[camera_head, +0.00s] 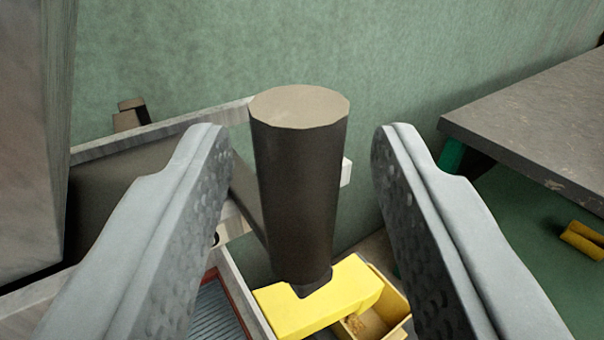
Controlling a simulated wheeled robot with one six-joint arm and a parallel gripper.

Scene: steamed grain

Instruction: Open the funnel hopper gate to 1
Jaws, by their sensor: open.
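A dark, round handle (297,190) with a flat brownish end stands in the middle of the view, likely the hopper gate's handle. My gripper (296,150) is open, with one grey finger on each side of the handle. Gaps show between both fingers and the handle, so neither appears to touch it. The handle's lower end meets or overlaps a yellow part (320,300); I cannot tell if they are joined. No gate scale or number is visible.
A large grey metal body (32,130) fills the left edge. A grey tabletop (540,120) is at the right, with a small yellow object (583,240) below it. A yellow box (385,318) holding some grain sits low in the middle.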

